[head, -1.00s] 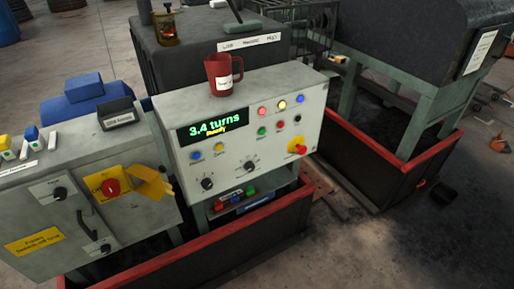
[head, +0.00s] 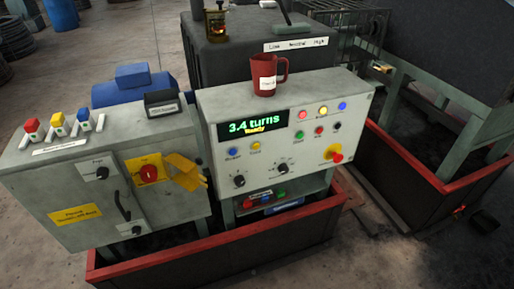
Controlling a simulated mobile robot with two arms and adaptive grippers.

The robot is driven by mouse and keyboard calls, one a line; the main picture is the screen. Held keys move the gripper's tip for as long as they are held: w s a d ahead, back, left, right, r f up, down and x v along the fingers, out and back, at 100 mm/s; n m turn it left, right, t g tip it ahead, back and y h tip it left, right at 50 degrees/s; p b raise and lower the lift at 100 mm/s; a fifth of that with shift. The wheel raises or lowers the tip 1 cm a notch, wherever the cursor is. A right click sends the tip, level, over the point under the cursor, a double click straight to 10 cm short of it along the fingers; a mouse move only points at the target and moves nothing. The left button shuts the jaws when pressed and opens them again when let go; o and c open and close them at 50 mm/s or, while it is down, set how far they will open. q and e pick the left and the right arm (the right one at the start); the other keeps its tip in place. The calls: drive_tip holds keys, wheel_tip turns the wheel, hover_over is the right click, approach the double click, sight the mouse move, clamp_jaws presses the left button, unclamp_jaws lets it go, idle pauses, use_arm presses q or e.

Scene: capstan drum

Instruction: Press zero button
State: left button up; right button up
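The control panel (head: 212,170) is a pale grey box front in the middle of the head view. Its display (head: 253,126) reads "3.4 turns" in green with a smaller yellow word below. Under the display are a blue button (head: 233,152) and a yellow button (head: 256,147). Several more coloured buttons and lamps sit to the right. The small labels are too blurred to read surely, so I cannot tell which button is zero. Neither of my grippers is in view.
A red mug (head: 266,78) stands on top of the panel box. A grey cabinet (head: 100,215) with a red-on-yellow switch (head: 148,174) stands at left. A red-edged low barrier (head: 262,238) runs below the panel. A red-and-yellow knob (head: 335,156) sits at the panel's right.

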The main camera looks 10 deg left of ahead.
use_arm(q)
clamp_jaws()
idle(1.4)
